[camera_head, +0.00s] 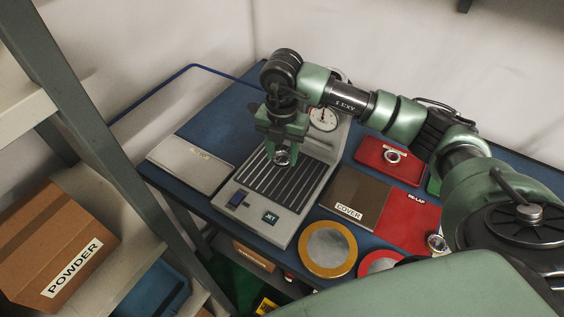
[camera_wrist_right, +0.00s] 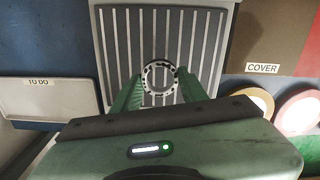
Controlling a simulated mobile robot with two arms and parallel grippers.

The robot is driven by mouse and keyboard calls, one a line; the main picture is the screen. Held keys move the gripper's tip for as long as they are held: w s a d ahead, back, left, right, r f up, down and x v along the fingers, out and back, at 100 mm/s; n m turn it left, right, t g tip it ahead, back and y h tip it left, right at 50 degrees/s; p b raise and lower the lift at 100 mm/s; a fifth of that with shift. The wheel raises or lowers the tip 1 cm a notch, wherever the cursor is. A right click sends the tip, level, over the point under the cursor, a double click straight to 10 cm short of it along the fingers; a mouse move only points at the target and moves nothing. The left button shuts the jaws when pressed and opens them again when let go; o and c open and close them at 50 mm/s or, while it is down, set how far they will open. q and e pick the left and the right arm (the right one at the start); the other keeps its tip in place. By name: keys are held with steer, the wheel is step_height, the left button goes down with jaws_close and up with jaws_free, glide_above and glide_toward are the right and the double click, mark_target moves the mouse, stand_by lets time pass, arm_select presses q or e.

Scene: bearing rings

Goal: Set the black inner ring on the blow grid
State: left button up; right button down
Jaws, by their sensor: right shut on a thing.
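The blow grid (camera_head: 262,185) is a grey station with dark slats, a blue display and a JET label at its front. My right gripper (camera_head: 283,152) reaches down over its far half. It is shut on a ring (camera_head: 282,158), which shows in the right wrist view as a dark ring (camera_wrist_right: 160,63) with light spots along its rim, between the fingertips (camera_wrist_right: 160,78). The ring is over the slats of the grid (camera_wrist_right: 118,40); I cannot tell whether it touches them. My left gripper is out of view.
A TO DO tray (camera_head: 190,165) lies left of the grid. A dial gauge (camera_head: 323,119) stands behind it. To the right are a COVER mat (camera_head: 355,190), a red RE-LAP area (camera_head: 408,215) and a red tray (camera_head: 375,165) with a ring. A yellow-rimmed disc (camera_head: 328,248) is in front.

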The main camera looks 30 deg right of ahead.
mark_target(282, 173)
step_height(282, 173, down, 5)
steer(key=shift+r+p, duration=0.15)
steer(key=shift+p, duration=0.2)
steer(key=shift+f, duration=0.2)
steer(key=c, duration=0.8)
jaws_free()
